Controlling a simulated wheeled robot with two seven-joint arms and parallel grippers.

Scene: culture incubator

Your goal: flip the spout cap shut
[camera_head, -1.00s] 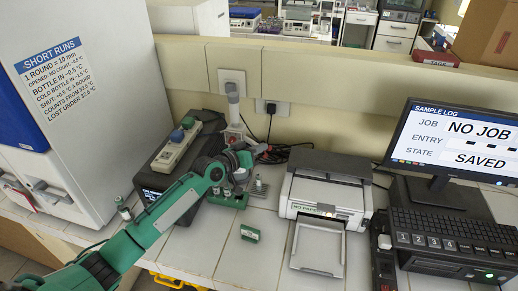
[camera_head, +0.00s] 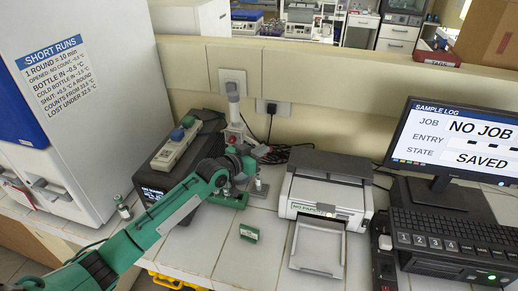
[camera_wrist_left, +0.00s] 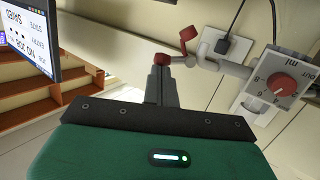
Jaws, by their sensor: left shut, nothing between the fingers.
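The dispenser stands behind my left gripper in the head view, with a grey plunger top (camera_head: 233,98). In the left wrist view its body (camera_wrist_left: 292,75) carries a red dial with numbers. A pale spout tube (camera_wrist_left: 230,66) runs from it toward my fingers. A red flap, seemingly the spout cap (camera_wrist_left: 188,40), stands up away from the tube. My left gripper (camera_wrist_left: 162,68) is shut and empty, its tips close to a red piece at the spout end; I cannot tell whether they touch. It also shows in the head view (camera_head: 247,158). My right gripper is not in view.
A small bottle (camera_head: 261,187) stands below the spout. The front counter between block and printer is clear.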

